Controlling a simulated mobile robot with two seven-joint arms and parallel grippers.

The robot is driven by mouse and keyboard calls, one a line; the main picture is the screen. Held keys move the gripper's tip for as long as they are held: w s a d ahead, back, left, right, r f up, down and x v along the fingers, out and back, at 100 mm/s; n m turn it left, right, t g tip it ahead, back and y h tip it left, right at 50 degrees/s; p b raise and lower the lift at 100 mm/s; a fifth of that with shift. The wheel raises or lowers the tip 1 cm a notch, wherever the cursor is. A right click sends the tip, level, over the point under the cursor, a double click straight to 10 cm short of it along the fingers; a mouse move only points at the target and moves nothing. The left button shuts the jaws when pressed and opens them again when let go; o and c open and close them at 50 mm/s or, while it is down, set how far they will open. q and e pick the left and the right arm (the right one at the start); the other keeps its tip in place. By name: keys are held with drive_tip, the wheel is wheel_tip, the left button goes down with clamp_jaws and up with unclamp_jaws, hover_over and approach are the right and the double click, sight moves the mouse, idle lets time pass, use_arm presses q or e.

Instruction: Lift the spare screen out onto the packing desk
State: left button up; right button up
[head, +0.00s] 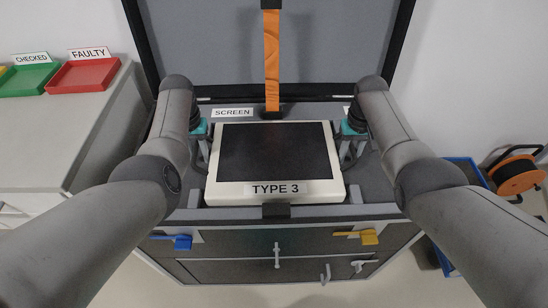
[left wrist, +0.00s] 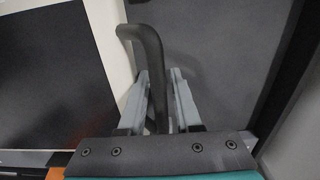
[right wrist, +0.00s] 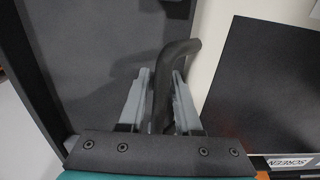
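The spare screen (head: 275,153) is a cream-framed unit with a dark panel and a TYPE 3 label. It lies face up in the open grey case, with a dark handle on each side. My left gripper (head: 201,141) is at the left handle (left wrist: 153,50); its fingers (left wrist: 159,75) sit close on both sides of the bar and look shut on it. My right gripper (head: 347,141) is likewise at the right handle (right wrist: 180,48), its fingers (right wrist: 161,75) close around the bar. Finger contact is hard to see in the head view. The packing desk cannot be identified for certain.
The case lid (head: 200,50) stands open behind, with an orange strap (head: 272,60). A dark latch (head: 276,211) is at the case front. A pale counter (head: 45,135) at left holds green (head: 28,80) and red (head: 83,75) trays. An orange cable reel (head: 515,175) is at right.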

use_arm(q)
clamp_jaws()
use_arm(e)
clamp_jaws()
idle(0.9)
use_arm(q)
drive_tip(key=shift+w+r, duration=0.1)
drive_tip(key=shift+r, duration=0.1)
use_arm(e)
drive_tip(key=shift+w+r, duration=0.1)
drive_tip(key=shift+r, duration=0.1)
